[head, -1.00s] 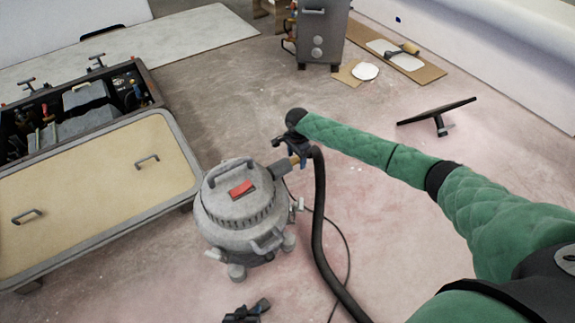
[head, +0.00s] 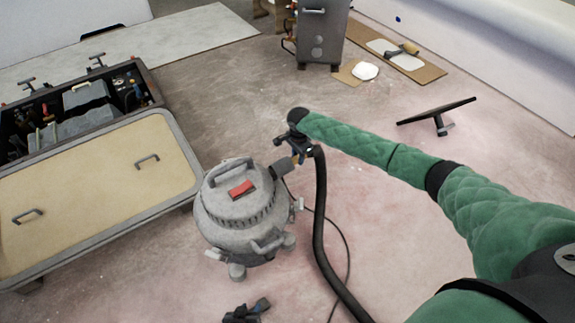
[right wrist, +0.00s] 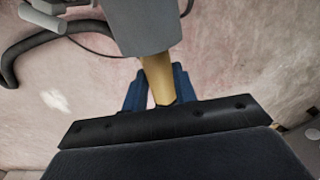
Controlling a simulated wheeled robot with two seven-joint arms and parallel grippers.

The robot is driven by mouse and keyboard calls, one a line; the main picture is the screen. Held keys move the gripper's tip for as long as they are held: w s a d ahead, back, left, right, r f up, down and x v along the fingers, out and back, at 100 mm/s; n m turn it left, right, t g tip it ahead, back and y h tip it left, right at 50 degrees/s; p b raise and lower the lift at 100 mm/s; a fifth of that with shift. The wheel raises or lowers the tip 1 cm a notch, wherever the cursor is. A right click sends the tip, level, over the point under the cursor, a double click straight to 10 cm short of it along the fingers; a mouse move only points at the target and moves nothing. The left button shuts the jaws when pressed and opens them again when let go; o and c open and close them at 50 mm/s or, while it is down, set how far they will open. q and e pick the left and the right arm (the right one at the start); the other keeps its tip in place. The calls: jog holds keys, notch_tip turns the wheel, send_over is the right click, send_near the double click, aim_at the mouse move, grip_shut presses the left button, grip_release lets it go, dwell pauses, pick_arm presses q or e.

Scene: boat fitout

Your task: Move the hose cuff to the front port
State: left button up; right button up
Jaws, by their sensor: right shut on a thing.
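The grey canister vacuum (head: 238,210) with a red switch stands on the floor in the middle of the head view. My right gripper (head: 299,153) is at its upper right side. In the right wrist view its blue fingers (right wrist: 158,92) are shut on a tan grip piece (right wrist: 157,75). A wider grey sleeve, seemingly the hose cuff (right wrist: 145,25), extends from the tan piece. In the head view the grey sleeve (head: 284,166) lies against the vacuum's side; I cannot tell whether it is seated in a port. My left gripper (head: 246,312) is low in the head view, its opening unclear.
A black hose (head: 320,220) runs down from beside the right gripper, with a thin cable near it. A tan hatch panel (head: 90,200) and open locker are at left. A grey cabinet (head: 322,35) stands at the back.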

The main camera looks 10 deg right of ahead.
jog(key=shift+w+d+p, duration=0.35)
jog(key=shift+w+d, duration=0.05)
jog(key=shift+d, duration=0.55)
jog(key=shift+w+d+p, duration=0.35)
jog(key=shift+d, duration=0.65)
jog(key=shift+w+d+p, duration=0.35)
jog(key=shift+w+d, duration=0.05)
jog(key=shift+d, duration=0.55)
grip_shut()
